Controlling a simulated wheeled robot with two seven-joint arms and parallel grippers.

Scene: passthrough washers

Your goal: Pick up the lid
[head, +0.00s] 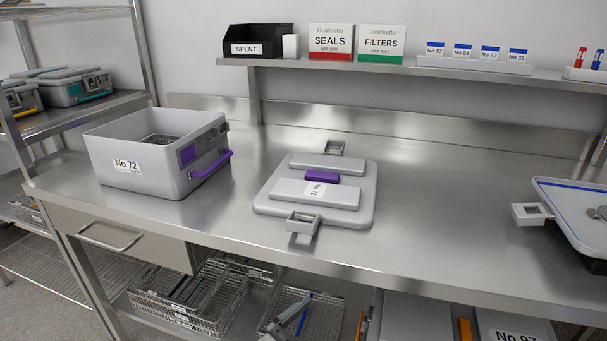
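The lid (348,168) is a light grey, rounded rectangular plate lying flat on the steel bench, near the middle of the head view. It has two raised bars, a purple block (321,176) between them, and a label that appears to read No 72. A square metal loop sticks out at its near end (303,223) and another at its far end (334,147). An open grey container (140,183) marked No 72, with a purple handle, stands to its left. Neither of my grippers shows in this view.
A wall shelf (400,68) holds a SPENT bin, SEALS and FILTERS boxes and number tags. Wire baskets (190,298) are below. The bench between the lid and right item is clear.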

